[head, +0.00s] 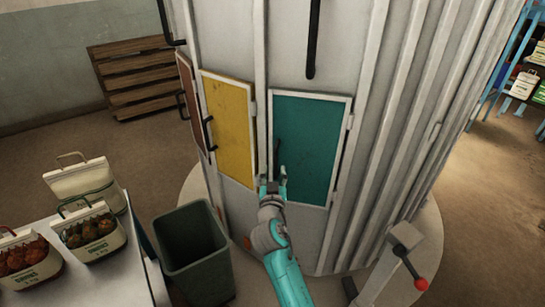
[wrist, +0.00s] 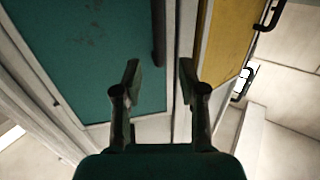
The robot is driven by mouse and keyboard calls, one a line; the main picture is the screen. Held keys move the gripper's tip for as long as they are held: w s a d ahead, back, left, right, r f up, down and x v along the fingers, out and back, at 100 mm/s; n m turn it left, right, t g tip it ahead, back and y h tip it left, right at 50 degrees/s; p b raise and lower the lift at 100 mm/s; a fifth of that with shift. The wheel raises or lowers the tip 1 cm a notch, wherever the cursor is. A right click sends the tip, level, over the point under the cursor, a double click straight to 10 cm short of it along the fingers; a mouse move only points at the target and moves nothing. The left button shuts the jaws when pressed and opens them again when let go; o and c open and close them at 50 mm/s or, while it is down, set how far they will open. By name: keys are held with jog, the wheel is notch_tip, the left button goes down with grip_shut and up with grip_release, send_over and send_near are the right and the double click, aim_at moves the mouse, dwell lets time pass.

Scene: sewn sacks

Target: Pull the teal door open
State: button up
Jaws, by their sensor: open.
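The teal door (head: 313,140) is a rectangular panel in a pale frame on the grey metal silo, and it looks shut. It fills the upper left of the wrist view (wrist: 80,50). Its dark upright handle (head: 277,150) is near the door's left edge; in the wrist view the handle (wrist: 158,32) lies beyond the fingertips, roughly between their lines. My gripper (head: 272,181) is open and empty, in front of the door's lower left corner, just below the handle. In the wrist view its two fingers (wrist: 159,78) stand apart. The handle's lower end seems clear of them.
A yellow door (head: 228,130) with a black handle is just left. A dark green bin (head: 190,250) stands below left, beside a table with sacks (head: 92,232). A lever with a red knob (head: 421,284) is at lower right. A wooden pallet (head: 138,78) leans behind.

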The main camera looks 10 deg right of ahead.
aim_at(275, 158)
jog(key=x, duration=0.8)
jog(key=shift+w+d, duration=0.1)
jog(key=shift+w, duration=0.05)
jog(key=shift+c, duration=0.2)
grip_shut()
